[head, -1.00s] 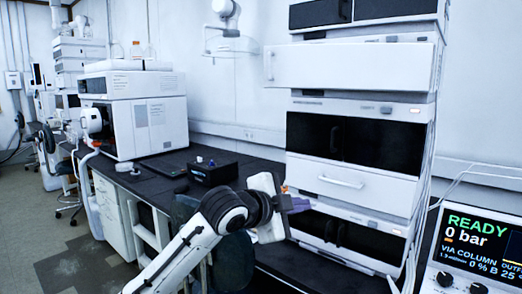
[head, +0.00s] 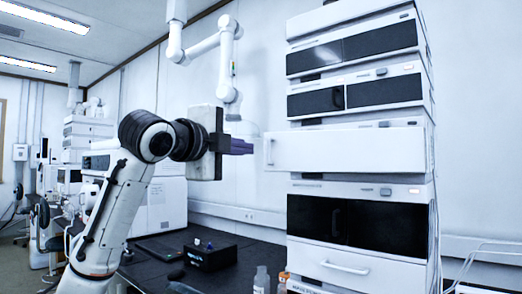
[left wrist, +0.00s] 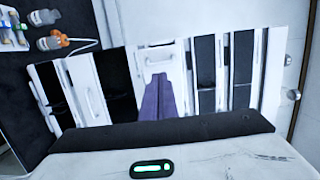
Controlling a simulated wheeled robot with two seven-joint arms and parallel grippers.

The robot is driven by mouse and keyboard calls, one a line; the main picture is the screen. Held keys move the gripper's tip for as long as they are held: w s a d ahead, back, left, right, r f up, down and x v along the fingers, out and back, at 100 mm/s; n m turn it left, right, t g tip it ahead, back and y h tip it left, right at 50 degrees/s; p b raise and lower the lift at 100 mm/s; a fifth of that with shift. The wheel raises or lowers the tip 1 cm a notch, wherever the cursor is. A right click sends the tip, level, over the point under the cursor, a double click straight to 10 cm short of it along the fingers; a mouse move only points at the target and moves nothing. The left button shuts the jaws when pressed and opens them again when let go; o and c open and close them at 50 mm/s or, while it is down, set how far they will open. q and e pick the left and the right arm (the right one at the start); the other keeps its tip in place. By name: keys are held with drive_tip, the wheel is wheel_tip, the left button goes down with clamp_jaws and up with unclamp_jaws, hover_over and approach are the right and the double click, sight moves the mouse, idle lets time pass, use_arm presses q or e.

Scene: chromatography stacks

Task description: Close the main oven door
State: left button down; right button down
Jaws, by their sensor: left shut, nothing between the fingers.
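The main oven door (head: 348,150) is a plain white panel in the middle of the instrument stack, with a small handle near its left edge. Its left edge sticks out past the units above and below, so it looks partly open. In the left wrist view the white door front (left wrist: 157,60) shows beyond the fingers. My left gripper (head: 250,147) is shut and empty, its purple fingers just left of the door's handle edge at about its height. The purple fingers also show in the left wrist view (left wrist: 160,80). I cannot tell whether they touch the door. My right gripper is out of view.
A white drawer front with a handle (head: 345,268) is lower in the stack. A black box (head: 210,255) and small bottles (head: 262,278) stand on the dark bench. A wall-mounted white arm (head: 228,60) hangs behind my gripper.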

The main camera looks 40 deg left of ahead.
sight(268, 151)
use_arm(q)
drive_tip(key=w, duration=0.6)
drive_tip(key=shift+w+a+p, duration=0.25)
drive_tip(key=shift+a+p, duration=0.05)
drive_tip(key=shift+p, duration=0.1)
drive_tip(key=shift+w, duration=0.65)
drive_tip(key=shift+w+a, duration=0.1)
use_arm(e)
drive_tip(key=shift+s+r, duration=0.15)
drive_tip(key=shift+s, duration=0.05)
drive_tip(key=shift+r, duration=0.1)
